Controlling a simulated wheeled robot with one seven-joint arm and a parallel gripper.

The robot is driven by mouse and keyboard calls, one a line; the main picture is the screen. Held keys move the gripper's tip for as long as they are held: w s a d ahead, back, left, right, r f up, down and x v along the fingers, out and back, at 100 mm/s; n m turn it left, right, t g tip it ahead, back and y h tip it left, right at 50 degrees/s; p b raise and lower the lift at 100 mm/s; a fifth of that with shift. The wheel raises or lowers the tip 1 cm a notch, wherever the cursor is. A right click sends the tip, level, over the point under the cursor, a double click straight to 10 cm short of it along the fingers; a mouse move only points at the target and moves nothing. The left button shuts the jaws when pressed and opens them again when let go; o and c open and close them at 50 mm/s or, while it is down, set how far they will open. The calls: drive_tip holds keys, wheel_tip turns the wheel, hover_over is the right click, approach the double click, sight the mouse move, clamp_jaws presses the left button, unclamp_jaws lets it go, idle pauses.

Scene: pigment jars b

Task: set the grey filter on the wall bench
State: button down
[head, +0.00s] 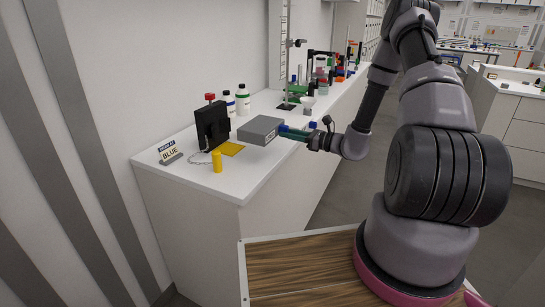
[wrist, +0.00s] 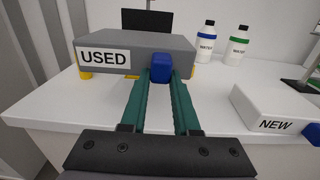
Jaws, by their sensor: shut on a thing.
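The grey filter (head: 260,129) is a flat grey box with a blue knob. In the wrist view the grey filter (wrist: 150,52) shows a "USED" label on its near face. My gripper (head: 291,132) is shut on the blue knob; its green fingers (wrist: 160,85) lie either side of it. The filter is held level over the near part of the white wall bench (head: 190,181), in front of the black holder (head: 211,127) with a red knob. It appears raised, though any gap beneath it is hard to judge.
A white box labelled "NEW" (wrist: 275,108) lies on the bench to the right. A yellow pad (head: 232,149), a yellow cylinder (head: 217,162) and a "BLUE" sign (head: 171,153) are near the holder. Two bottles (head: 243,100) stand behind; a clamp stand (head: 288,80) is farther along.

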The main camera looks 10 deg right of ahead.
wheel_tip(320, 180, down, 8)
drive_tip(key=shift+d+f, duration=0.1)
drive_tip(key=shift+f, duration=0.1)
idle(0.3)
drive_tip(key=shift+f, duration=0.15)
drive_tip(key=c, duration=0.7)
unclamp_jaws()
drive_tip(key=shift+o, duration=0.2)
